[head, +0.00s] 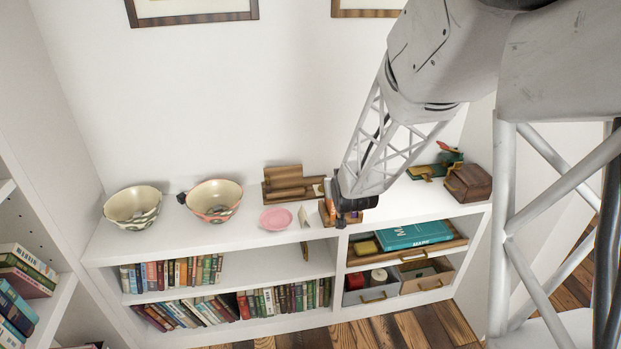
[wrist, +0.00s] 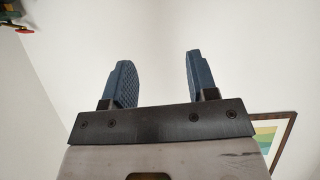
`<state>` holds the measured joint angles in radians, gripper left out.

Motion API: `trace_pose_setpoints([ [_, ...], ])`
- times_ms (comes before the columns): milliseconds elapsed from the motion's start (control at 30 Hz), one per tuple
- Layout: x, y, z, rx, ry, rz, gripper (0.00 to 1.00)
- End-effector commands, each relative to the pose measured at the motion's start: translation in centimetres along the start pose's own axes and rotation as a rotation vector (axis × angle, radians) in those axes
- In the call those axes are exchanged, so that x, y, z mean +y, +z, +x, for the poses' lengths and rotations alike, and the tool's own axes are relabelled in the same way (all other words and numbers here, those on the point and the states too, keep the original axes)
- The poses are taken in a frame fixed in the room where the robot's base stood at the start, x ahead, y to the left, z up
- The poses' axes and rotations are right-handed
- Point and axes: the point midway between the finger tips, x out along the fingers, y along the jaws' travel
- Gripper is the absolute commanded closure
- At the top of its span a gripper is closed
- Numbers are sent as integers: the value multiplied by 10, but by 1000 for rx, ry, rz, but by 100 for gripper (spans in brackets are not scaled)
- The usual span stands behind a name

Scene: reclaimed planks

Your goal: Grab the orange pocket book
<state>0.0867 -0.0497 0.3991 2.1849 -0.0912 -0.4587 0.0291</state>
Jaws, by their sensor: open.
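A narrow orange upright thing (head: 328,188), perhaps the orange pocket book, shows on the top shelf just left of my arm's end. It is small and partly hidden, so I cannot tell for sure. My gripper (wrist: 159,62) is open in the wrist view, its two blue fingers apart with only pale wall between them. In the head view the dark end of my arm is over the top shelf, close to the orange thing; the fingers are not clear there. No book shows in the wrist view.
The white top shelf (head: 255,238) holds two bowls (head: 132,207) (head: 213,200), a pink dish (head: 276,218), a wooden holder (head: 284,185) and a brown box (head: 468,184). Rows of books (head: 170,274) and a tray with a teal book (head: 414,235) are below.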

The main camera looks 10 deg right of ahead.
Motion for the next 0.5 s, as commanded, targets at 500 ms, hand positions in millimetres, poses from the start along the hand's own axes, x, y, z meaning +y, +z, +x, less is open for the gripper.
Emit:
trace_pose_setpoints([
  [500,13,50,107,287,-17,7,47],
])
